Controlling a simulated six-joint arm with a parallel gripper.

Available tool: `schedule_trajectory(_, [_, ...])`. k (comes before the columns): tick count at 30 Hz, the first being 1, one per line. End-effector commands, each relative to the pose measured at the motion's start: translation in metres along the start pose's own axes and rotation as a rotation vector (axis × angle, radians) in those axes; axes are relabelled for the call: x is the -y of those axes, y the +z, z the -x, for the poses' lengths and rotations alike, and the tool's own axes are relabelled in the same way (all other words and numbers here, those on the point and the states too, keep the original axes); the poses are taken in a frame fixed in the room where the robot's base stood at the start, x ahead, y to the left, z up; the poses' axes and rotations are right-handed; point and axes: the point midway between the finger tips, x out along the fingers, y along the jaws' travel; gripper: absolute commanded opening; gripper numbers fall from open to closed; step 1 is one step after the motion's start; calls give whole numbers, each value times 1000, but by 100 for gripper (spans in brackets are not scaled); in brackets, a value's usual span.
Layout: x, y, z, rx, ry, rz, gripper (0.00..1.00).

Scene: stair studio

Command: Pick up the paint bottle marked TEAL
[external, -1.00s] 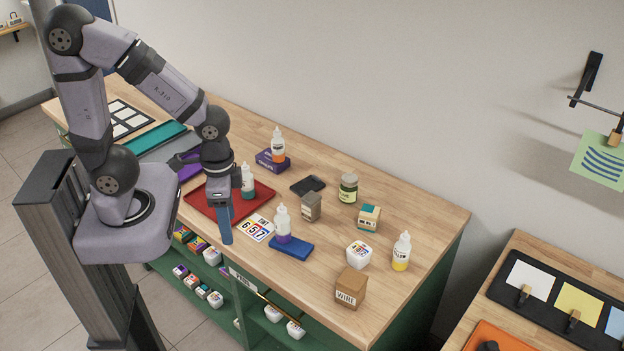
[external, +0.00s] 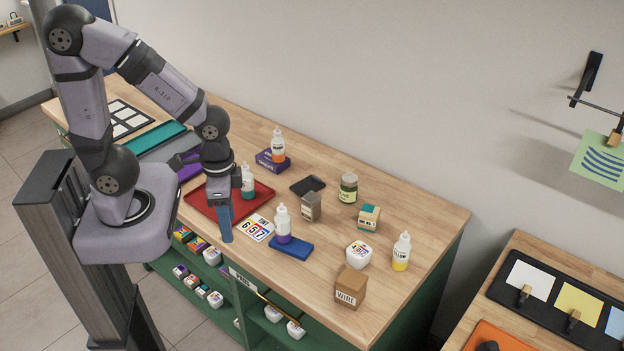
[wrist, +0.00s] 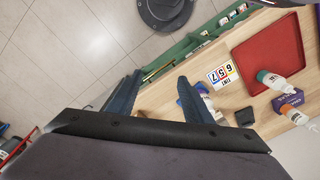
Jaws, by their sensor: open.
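A white-topped bottle with teal paint low in it (external: 248,183) stands on the red tray (external: 190,202), just right of my gripper in the external view. It also shows in the wrist view (wrist: 272,80) at the right, over the red tray (wrist: 268,55). Its label is too small to read. My gripper (external: 226,238) points down near the front edge of the bench, in front of the tray and apart from the bottle. In the wrist view its two blue fingers (wrist: 160,76) are spread with nothing between them.
Similar bottles have orange paint (external: 278,146) on a purple box, purple paint (external: 283,224) by a blue box (external: 291,248), and yellow paint (external: 401,252). A number card (external: 257,228), a grey carton (external: 311,207), a jar (external: 348,188) and a brown box (external: 350,288) stand around.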

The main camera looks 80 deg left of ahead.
Motion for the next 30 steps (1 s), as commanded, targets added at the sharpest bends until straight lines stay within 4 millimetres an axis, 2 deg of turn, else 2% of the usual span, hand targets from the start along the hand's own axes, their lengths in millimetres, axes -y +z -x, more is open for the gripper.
schedule_trajectory(5, [3,2,-9,37,31,94,46])
schedule_trajectory(8, [6,5,-21,91,84,237,46])
schedule_trajectory(14, [10,0,-49,247,300,707,46])
schedule_trajectory(20, [29,-36,-67,373,633,1229,46])
schedule_trajectory(23, [55,-61,-72,402,834,1469,46])
schedule_trajectory(26, [96,-84,-75,405,1057,1688,46])
schedule_trajectory(29, [150,-99,-78,374,1301,1881,46])
schedule_trajectory(30, [174,-102,-80,353,1401,1949,46])
